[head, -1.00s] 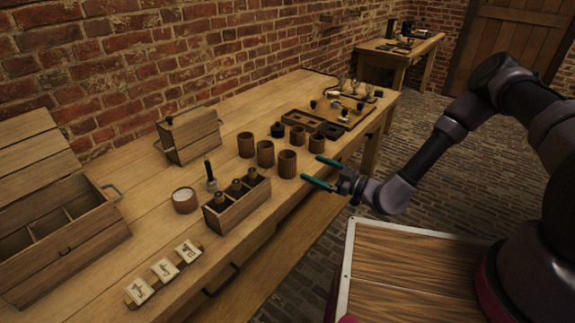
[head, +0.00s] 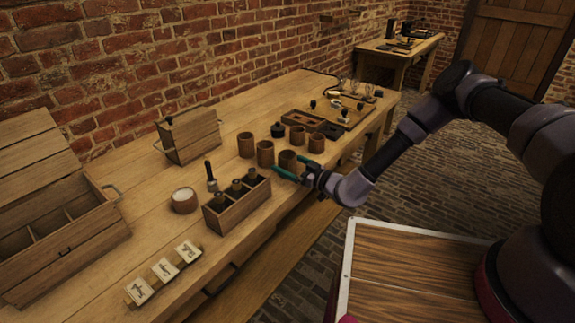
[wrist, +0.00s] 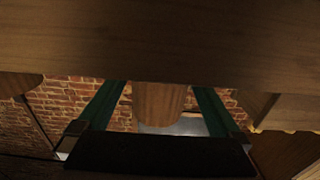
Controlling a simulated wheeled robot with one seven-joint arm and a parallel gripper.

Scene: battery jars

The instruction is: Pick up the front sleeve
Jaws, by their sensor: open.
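The front sleeve (head: 287,158) is a brown wooden cylinder standing upright near the table's front edge, the nearest of a group of similar sleeves. My gripper (head: 290,166) is open, its two green fingers low over the table at the sleeve. In the wrist view the sleeve (wrist: 158,102) shows between the spread fingers (wrist: 158,98), with gaps on both sides. I cannot tell how deep between the fingers it stands. The fingers partly cover its lower part in the head view.
Other sleeves (head: 265,153) stand just behind and to the right. A wooden rack with bottles (head: 238,210) sits left of my gripper. A dark round jar (head: 278,130) and a board of parts (head: 345,112) lie farther back.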

